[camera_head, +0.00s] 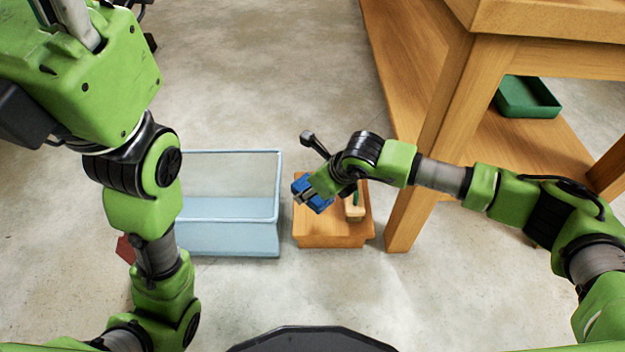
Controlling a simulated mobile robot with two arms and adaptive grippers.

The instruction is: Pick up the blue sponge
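The blue sponge (318,203) is at the left side of a small wooden stool-like box (332,238), partly covered by my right gripper. My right gripper (304,194) reaches in from the right and is at the sponge, with its finger parts over it. The view is too small to tell whether the fingers are closed on the sponge, or whether the sponge rests on the box or is above it. My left arm rises along the left side, and its gripper is not visible.
A pale wooden brush-like item (355,208) with a green part lies on the box, right of the sponge. A light blue clear-walled bin (232,240) stands left of the box. A wooden table (425,130) stands right, with a green tray (527,97) on its lower shelf.

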